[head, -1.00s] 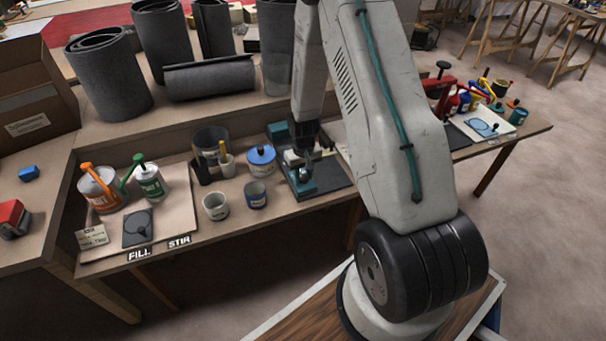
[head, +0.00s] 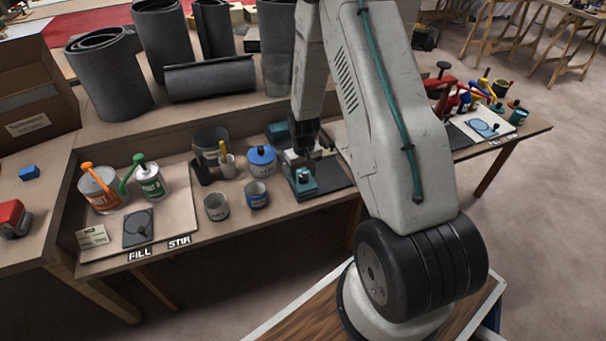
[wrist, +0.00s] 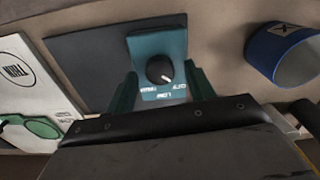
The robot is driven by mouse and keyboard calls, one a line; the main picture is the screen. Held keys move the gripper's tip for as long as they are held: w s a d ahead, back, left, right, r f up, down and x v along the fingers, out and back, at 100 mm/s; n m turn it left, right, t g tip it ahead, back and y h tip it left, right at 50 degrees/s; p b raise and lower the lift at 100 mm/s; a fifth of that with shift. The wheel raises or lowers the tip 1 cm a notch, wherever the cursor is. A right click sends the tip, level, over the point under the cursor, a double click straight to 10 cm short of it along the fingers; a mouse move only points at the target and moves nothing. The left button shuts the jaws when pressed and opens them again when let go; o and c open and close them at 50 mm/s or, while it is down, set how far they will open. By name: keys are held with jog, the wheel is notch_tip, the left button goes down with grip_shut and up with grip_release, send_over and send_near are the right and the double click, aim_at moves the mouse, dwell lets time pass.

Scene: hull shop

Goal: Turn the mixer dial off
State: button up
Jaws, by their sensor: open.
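The mixer (head: 302,189) is a small teal unit on a dark mat on the bench, partly hidden by my arm in the head view. In the wrist view its teal front panel (wrist: 171,45) carries a round black dial (wrist: 160,69) with a white pointer mark toward the lower right. White labels curve below the dial, too small to read surely. My gripper (wrist: 161,82) is open, its two dark green fingers on either side of the panel's lower part, with the dial between them. I cannot tell whether they touch anything. In the head view my gripper (head: 305,150) is at the mixer, its fingers unclear.
A blue cup (head: 257,195), a grey cup (head: 216,207) and a blue-lidded pot (head: 262,160) stand left of the mixer. Paint tins (head: 103,189) are farther left. In the wrist view a blue cup (wrist: 272,52) is close at the right.

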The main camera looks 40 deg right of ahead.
aim_at(303, 177)
notch_tip(303, 177, up, 7)
jog(key=shift+r, duration=0.2)
dwell(0.6)
